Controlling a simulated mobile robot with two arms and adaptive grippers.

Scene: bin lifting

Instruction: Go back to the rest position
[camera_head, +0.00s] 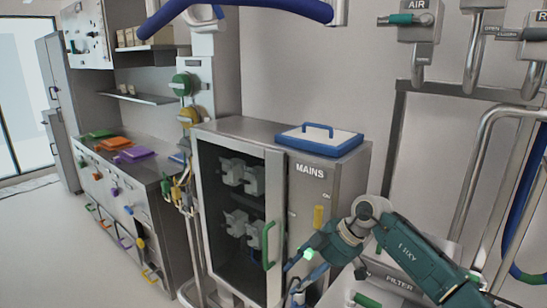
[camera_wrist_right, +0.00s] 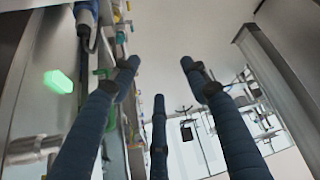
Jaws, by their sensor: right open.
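My right arm (camera_head: 410,250) comes in from the lower right of the head view, bent at the wrist. My right gripper (camera_head: 296,275) is just in front of the MAINS cabinet, below and right of the green door handle (camera_head: 268,245). In the wrist view my right gripper (camera_wrist_right: 160,75) shows three blue fingers spread apart, with nothing between them. Whether any finger touches the cabinet cannot be told. My left gripper is not in view.
The MAINS cabinet (camera_head: 318,200) has a glass door and a yellow lever (camera_head: 319,217). A blue-rimmed lid (camera_head: 318,140) lies on top. A FILTER unit (camera_head: 395,283) sits below my right arm. Pipes (camera_head: 470,190) stand at right. Open floor (camera_head: 50,250) lies at left, beside the drawer counter (camera_head: 115,190).

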